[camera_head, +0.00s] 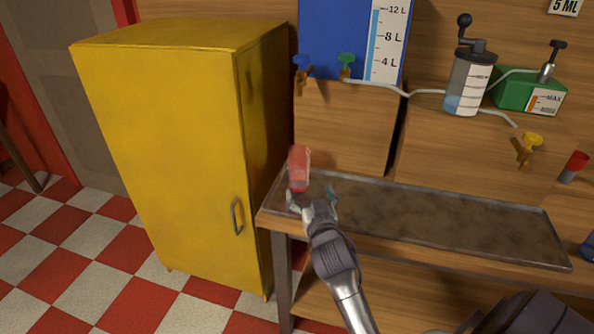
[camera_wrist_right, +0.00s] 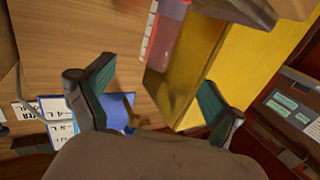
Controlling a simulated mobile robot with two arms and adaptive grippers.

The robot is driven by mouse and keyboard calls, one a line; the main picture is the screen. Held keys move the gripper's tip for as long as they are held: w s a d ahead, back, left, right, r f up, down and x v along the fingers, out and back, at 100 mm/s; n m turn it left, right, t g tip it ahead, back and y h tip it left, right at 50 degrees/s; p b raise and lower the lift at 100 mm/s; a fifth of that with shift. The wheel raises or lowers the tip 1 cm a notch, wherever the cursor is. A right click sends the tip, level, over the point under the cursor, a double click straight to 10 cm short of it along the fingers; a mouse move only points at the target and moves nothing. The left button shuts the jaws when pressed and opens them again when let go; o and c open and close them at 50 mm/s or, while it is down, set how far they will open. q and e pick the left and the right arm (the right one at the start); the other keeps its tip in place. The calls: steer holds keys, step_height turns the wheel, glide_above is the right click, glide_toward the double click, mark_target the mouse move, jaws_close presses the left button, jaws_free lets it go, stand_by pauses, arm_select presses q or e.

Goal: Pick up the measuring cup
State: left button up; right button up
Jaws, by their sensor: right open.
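The measuring cup (camera_head: 299,167) is a reddish, see-through vessel. It stands at the left end of the metal tray on the bench, close to the yellow cabinet. In the right wrist view the cup (camera_wrist_right: 166,38) shows at the top, beyond the fingertips, with white scale marks beside it. My right gripper (camera_head: 311,195) is open, its two fingers spread on the near side of the cup. The fingers (camera_wrist_right: 157,82) have nothing between them in the wrist view. I cannot tell whether a finger touches the cup. My left gripper is not in view.
The yellow cabinet (camera_head: 165,140) stands left of the bench. The long tray (camera_head: 450,218) is bare to the right. Behind are a blue tank (camera_head: 335,35) with blue and green taps, a crank-topped cylinder (camera_head: 467,82), a green box (camera_head: 515,90) and a yellow tap (camera_head: 530,145).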

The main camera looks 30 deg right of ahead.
mark_target(299, 157)
steer(key=x, duration=0.2)
steer(key=r+x, duration=0.1)
steer(key=x, duration=0.5)
steer(key=shift+w+d+r, duration=0.1)
steer(key=shift+d+r, duration=0.05)
steer(key=shift+r, duration=0.15)
steer(key=shift+p+x, duration=0.3)
steer(key=shift+x, duration=2.9)
steer(key=c, duration=1.4)
steer(key=shift+r, duration=0.15)
